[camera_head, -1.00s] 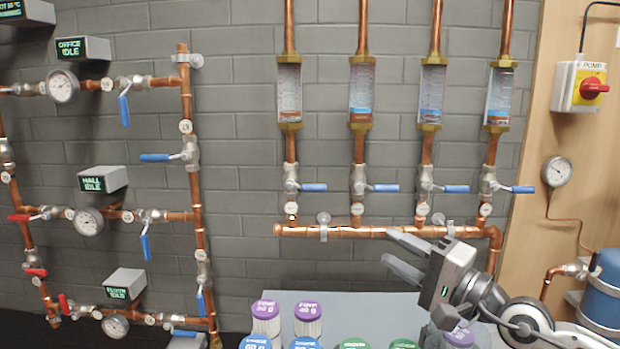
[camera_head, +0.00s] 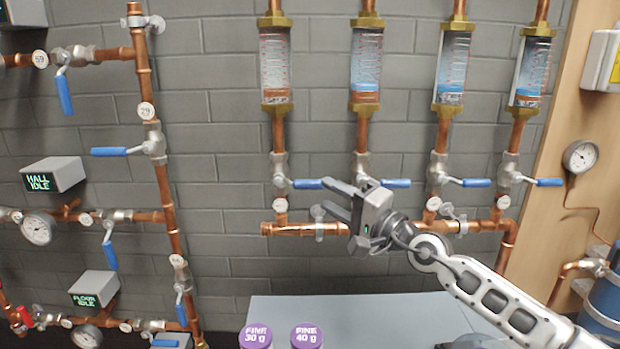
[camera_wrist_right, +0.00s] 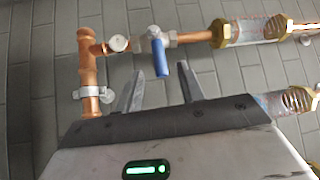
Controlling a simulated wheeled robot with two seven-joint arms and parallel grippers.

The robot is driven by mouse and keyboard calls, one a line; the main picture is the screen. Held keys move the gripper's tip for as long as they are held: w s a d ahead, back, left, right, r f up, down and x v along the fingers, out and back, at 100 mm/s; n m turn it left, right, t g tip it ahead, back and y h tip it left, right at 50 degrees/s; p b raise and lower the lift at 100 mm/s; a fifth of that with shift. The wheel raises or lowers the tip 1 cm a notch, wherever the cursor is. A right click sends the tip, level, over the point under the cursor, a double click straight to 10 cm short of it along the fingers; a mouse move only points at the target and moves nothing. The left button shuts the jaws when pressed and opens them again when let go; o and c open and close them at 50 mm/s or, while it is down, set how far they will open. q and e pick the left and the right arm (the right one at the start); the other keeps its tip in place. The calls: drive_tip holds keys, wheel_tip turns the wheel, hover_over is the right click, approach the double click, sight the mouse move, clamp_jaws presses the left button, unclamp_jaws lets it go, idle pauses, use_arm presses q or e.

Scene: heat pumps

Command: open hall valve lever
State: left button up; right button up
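The sign reading HALL IDLE (camera_head: 52,175) hangs at the left, above a copper line with a gauge and a blue lever (camera_head: 109,247) pointing down. My right gripper (camera_head: 326,196) is open, fingers pointing left, in front of the flow-glass valves. The leftmost flow-glass valve has a blue lever (camera_head: 307,184) pointing right, close to my fingertips. In the right wrist view this lever (camera_wrist_right: 160,57) appears between the two spread fingers; I cannot tell whether they touch it. No label tying this valve to the hall is readable. My left gripper is out of view.
Several flow glasses (camera_head: 366,63) stand in a row above the copper manifold (camera_head: 290,229), each with a blue lever. A grey table (camera_head: 380,318) with purple-capped jars (camera_head: 256,337) is below. A gauge (camera_head: 579,157) hangs on the wooden panel at right.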

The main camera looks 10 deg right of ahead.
sight(315, 187)
drive_tip(key=x, duration=0.6)
drive_tip(key=shift+w+a+b, duration=0.1)
drive_tip(key=shift+w+b, duration=0.1)
drive_tip(key=shift+b, duration=0.1)
drive_tip(key=shift+c, duration=0.3)
clamp_jaws()
